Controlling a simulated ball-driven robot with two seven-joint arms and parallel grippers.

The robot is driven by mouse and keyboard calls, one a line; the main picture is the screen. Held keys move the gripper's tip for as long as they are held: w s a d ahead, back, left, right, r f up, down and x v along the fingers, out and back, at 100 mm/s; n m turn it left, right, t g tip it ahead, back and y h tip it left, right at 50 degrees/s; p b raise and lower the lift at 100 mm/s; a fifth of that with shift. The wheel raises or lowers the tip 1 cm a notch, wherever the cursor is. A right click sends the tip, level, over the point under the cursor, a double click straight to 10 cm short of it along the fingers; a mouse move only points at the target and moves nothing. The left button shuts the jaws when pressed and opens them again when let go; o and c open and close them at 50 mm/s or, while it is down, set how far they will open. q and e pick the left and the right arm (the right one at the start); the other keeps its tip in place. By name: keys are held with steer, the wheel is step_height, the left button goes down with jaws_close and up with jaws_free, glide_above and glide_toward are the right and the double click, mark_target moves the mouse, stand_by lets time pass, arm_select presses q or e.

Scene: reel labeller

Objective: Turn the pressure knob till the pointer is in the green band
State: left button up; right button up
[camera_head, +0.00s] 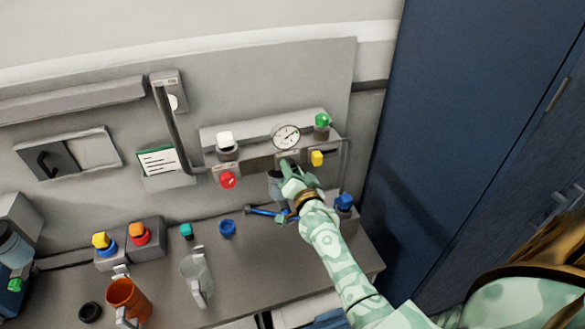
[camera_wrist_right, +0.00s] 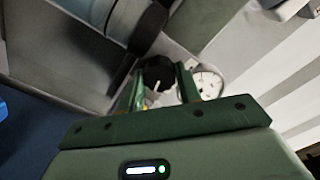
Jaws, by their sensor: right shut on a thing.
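The round white pressure gauge (camera_head: 287,136) sits on the grey unit on the back wall. Its dark pointer shows, but it is too small to tell whether it lies in a green band. The gauge also shows in the right wrist view (camera_wrist_right: 208,84), just right of the fingers. My right gripper (camera_head: 289,170) is at the front of the unit, just below the gauge. In the right wrist view its green fingers (camera_wrist_right: 160,86) are shut on the black pressure knob (camera_wrist_right: 155,70). In the head view the gripper hides the knob. My left gripper is not in view.
Near my right gripper are a red knob (camera_head: 228,180), a yellow knob (camera_head: 317,158), a green knob (camera_head: 322,120) and a bent pipe (camera_head: 346,165). A blue-handled tool (camera_head: 266,211) lies below. An orange mug (camera_head: 127,298) and a clear jug (camera_head: 197,275) stand left on the counter.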

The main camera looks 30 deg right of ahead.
mark_target(292, 168)
stand_by(0.4)
steer(key=o, duration=1)
steer(key=shift+w, duration=0.15)
steer(key=p+v, duration=0.4)
steer(key=v, duration=0.1)
steer(key=shift+s+r, duration=0.2)
steer(key=shift+s, duration=0.15)
steer(key=p+v, duration=0.3)
steer(key=v, duration=0.7)
steer(key=shift+s+f, duration=0.3)
steer(key=shift+s, duration=0.1)
